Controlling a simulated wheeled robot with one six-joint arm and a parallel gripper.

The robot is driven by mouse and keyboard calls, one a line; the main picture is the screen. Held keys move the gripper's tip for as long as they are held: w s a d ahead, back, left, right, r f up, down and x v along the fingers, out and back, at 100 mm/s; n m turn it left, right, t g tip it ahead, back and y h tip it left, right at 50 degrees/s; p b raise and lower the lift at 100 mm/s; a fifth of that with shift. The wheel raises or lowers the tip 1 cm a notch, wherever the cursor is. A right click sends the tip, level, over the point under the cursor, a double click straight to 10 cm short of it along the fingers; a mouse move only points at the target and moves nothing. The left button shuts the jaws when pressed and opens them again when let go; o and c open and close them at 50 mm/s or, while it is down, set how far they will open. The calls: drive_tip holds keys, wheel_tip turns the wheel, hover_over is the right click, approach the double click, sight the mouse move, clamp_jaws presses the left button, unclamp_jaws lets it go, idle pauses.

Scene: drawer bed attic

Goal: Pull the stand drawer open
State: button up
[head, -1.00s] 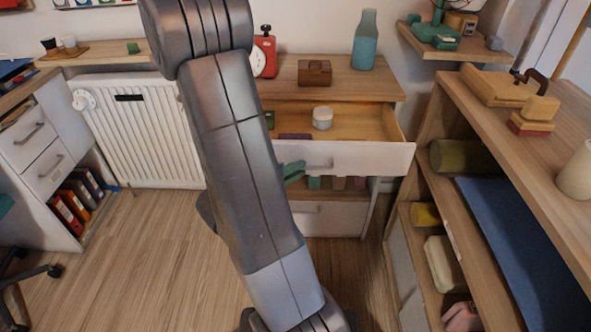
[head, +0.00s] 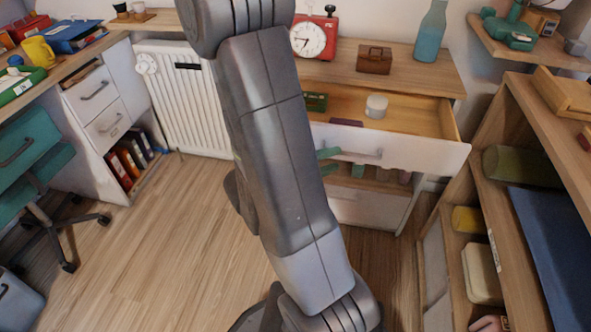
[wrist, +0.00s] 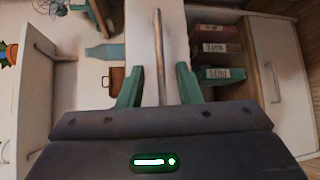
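The stand drawer (head: 440,153) has a white front and stands pulled out of the wooden stand (head: 430,75). A white round jar (head: 376,106), a green item (head: 316,102) and a dark purple item (head: 345,122) lie in it. Its metal bar handle (head: 368,155) also shows in the wrist view (wrist: 159,50). My gripper (head: 332,161) has teal fingers and is at the drawer front. In the wrist view my gripper (wrist: 159,85) is open, its fingers on either side of the bar, with gaps visible. My arm hides part of the drawer's left side.
A red clock (head: 312,38), brown box (head: 374,60) and blue bottle (head: 431,32) stand on the stand. A shelf unit (head: 455,165) is close on the right. A teal chair (head: 35,150) and desk are at left. The floor (head: 150,240) between is clear.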

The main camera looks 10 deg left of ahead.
sight(346, 154)
drive_tip(key=p+v, duration=0.1)
drive_tip(key=v, duration=0.8)
drive_tip(key=shift+s+a, duration=0.2)
drive_tip(key=shift+a, duration=0.1)
drive_tip(key=shift+d+r, duration=0.1)
idle(0.4)
drive_tip(key=shift+b+x, duration=0.75)
drive_tip(key=shift+x, duration=5.1)
drive_tip(key=shift+p+v, duration=1.05)
drive_tip(key=shift+v, duration=4.95)
drive_tip(key=shift+b+x, duration=1.2)
drive_tip(key=shift+x, duration=5.8)
drive_tip(key=shift+w, duration=0.2)
drive_tip(key=shift+w+p, duration=0.35)
drive_tip(key=shift+w, duration=0.05)
